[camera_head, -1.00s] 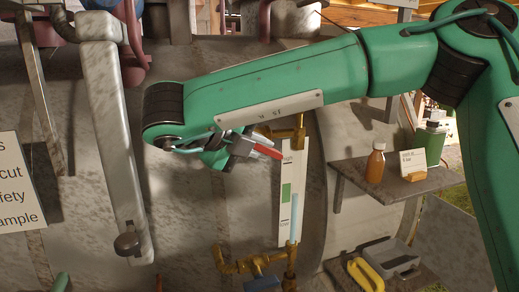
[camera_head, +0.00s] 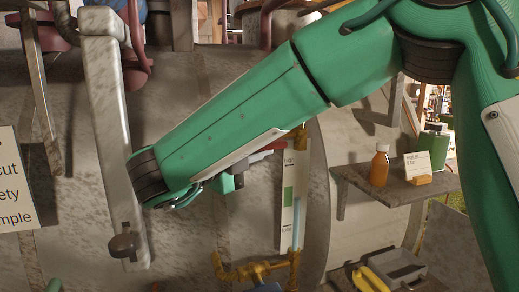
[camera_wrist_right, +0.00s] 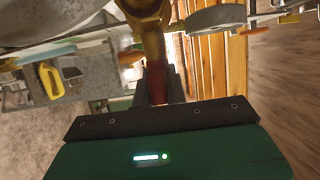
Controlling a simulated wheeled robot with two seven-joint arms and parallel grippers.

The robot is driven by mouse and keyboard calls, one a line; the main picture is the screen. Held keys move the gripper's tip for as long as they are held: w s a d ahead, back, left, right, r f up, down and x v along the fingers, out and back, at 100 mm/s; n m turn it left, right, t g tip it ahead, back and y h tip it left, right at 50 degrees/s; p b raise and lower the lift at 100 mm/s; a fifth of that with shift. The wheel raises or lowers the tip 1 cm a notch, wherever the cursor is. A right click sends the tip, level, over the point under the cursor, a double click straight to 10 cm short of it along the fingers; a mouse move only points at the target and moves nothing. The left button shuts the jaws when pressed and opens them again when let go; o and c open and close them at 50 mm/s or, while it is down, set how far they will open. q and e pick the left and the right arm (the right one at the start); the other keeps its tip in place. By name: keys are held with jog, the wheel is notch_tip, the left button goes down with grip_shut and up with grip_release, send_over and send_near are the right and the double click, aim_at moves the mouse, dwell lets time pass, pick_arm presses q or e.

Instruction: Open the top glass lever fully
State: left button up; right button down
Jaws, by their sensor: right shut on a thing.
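The top glass lever has a red handle (camera_head: 268,148) beside the upper brass valve (camera_head: 302,131) of the sight glass (camera_head: 296,228). In the head view the handle slopes up to the right towards the valve. My right gripper (camera_head: 240,173) is at its left end, largely hidden behind my forearm. In the right wrist view my right gripper (camera_wrist_right: 157,88) is shut on the red handle (camera_wrist_right: 157,82), with the brass valve body (camera_wrist_right: 151,40) just beyond. The sight glass stands upright by a white scale plate with a green band (camera_head: 287,197).
Lower brass fittings (camera_head: 252,270) sit below the glass. A shelf (camera_head: 400,190) at right holds an amber bottle (camera_head: 380,167), a card (camera_head: 417,164) and a green bottle (camera_head: 434,148). A grey tray (camera_head: 402,268) and a yellow-handled thing (camera_head: 368,279) lie lower right. A pale column (camera_head: 108,125) stands left.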

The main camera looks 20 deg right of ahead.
dwell(0.3)
jog(key=c, duration=1.5)
grip_release()
jog(key=shift+w, duration=0.1)
jog(key=shift+o, duration=0.2)
